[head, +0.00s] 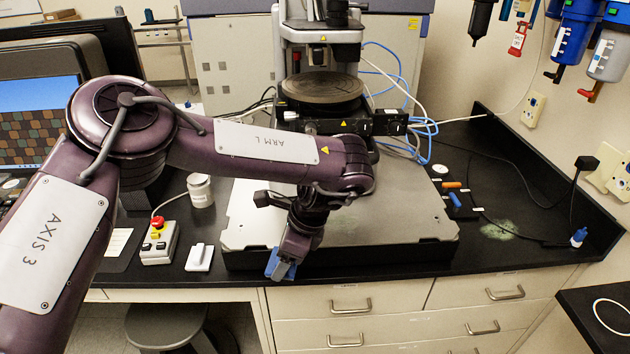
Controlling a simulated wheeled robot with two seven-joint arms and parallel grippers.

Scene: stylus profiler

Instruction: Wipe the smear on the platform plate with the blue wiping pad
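The grey platform plate (400,205) lies on the black bench under the profiler's round stage. My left arm reaches across it from the left. My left gripper (284,270) points down at the plate's front left edge and appears shut on the blue wiping pad (272,262), which shows on both sides of the fingers. I cannot tell whether the pad touches the plate edge. A pale greenish smear (498,230) shows on the black bench right of the plate. My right gripper is out of view.
The profiler's round stage (322,88) and column stand behind the plate. A button box (159,243), a white jar (200,190) and a small white block (199,257) are left of it. Small tools (454,199) and cables lie at right. Drawers (360,305) are below the bench.

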